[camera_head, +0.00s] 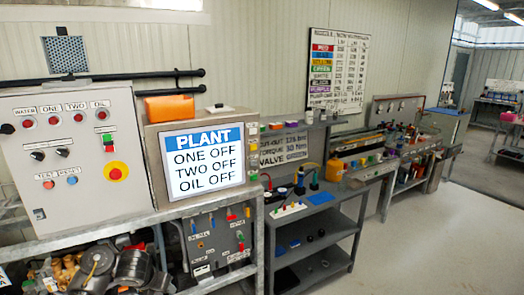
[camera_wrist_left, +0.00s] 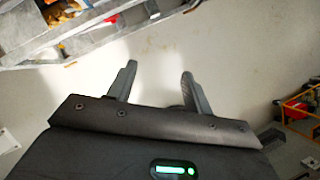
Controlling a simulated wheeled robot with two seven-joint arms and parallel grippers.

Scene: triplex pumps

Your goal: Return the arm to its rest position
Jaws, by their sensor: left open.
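My left gripper (camera_wrist_left: 158,85) shows in the left wrist view. Its two dark fingers stand well apart with nothing between them, above the bare pale floor. In the head view neither arm nor gripper is in sight. My right gripper is in neither view.
In the head view a grey control panel (camera_head: 82,140) and a screen reading PLANT, ONE OFF, TWO OFF, OIL OFF (camera_head: 203,160) stand at left. Grey shelving (camera_head: 325,217) and benches run to the right. The floor (camera_head: 440,245) at right is clear.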

